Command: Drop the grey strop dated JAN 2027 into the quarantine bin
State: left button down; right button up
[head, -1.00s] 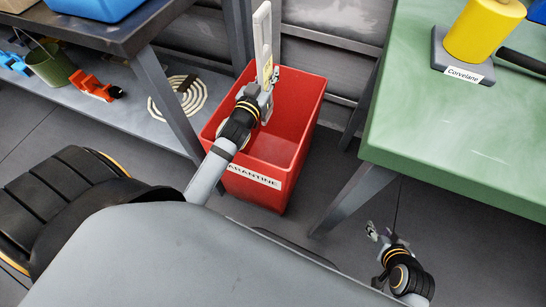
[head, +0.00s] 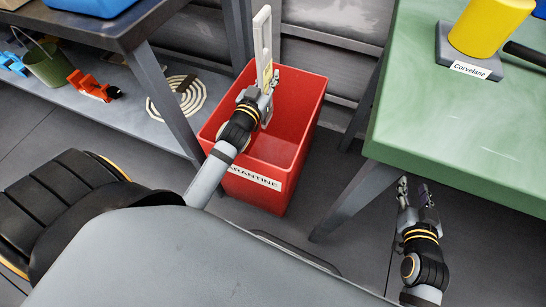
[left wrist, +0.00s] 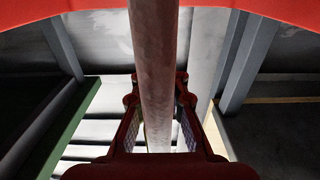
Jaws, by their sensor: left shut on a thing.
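The grey strop (head: 262,38) stands upright as a long pale loop in my left gripper (head: 265,90), with a yellow tag (head: 267,73) on it. The date on the tag is too small to read. My left gripper is shut on the strop, over the opening of the red quarantine bin (head: 255,190). In the left wrist view the strop (left wrist: 155,65) runs between the fingers, and the bin's red rim (left wrist: 285,8) shows at the top. My right gripper (head: 415,190) is empty, its fingers apart, beside the green table.
The green table (head: 440,130) at right carries a yellow cylinder (head: 482,25) on a base labelled Corvelane. A table leg (head: 165,100) stands close left of the bin.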

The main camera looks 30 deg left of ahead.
dwell(0.3)
pick_arm(q)
jog(key=c, duration=1.3)
grip_release()
jog(key=shift+s+f, duration=0.1)
jog(key=shift+s, duration=0.3)
jog(key=s, duration=0.6)
jog(key=shift+s+d, duration=0.25)
jog(key=shift+s, duration=0.1)
